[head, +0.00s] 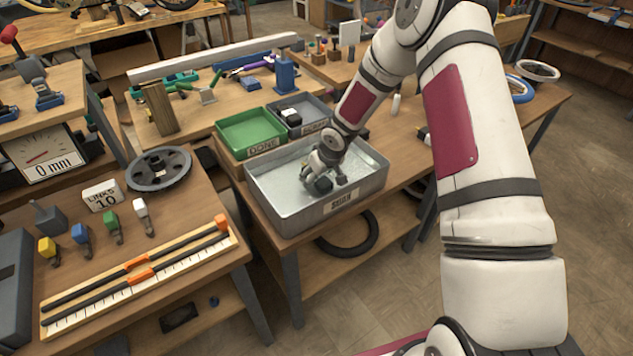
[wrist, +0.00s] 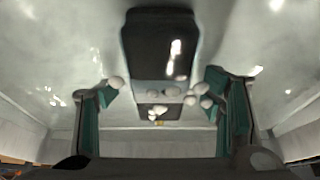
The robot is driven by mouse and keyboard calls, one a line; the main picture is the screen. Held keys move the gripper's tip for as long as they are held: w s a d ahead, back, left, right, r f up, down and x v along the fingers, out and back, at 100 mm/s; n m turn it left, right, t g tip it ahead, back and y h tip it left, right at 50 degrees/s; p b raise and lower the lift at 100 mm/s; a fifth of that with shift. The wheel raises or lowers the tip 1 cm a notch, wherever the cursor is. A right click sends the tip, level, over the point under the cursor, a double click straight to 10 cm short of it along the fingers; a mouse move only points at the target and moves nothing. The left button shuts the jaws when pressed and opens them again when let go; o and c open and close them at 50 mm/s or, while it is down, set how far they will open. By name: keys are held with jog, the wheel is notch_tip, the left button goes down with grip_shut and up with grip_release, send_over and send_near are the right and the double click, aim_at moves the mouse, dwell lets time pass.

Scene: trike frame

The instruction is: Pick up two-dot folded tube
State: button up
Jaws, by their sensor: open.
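My gripper (head: 326,176) is down inside the grey metal tray (head: 262,187) in the head view. In the wrist view my gripper (wrist: 160,95) is open, its teal-lined fingers apart at left and right. A dark, glossy, blocky piece (wrist: 160,38) stands out at the top centre, between and beyond the fingers. Small pale round shapes show near the fingertips and below the dark piece. I cannot tell whether this piece is the two-dot folded tube, or whether those shapes are its dots. In the head view my gripper covers most of that spot.
The tray's raised walls surround my gripper. A green bin (head: 250,133) marked DONE and a grey bin (head: 303,113) stand behind the tray. A dark wheel (head: 159,169) and a ruler board (head: 140,281) with black rods lie on the left bench. A black ring (head: 347,235) lies below.

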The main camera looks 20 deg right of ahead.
jog(key=c, duration=1.5)
jog(key=shift+r, duration=0.1)
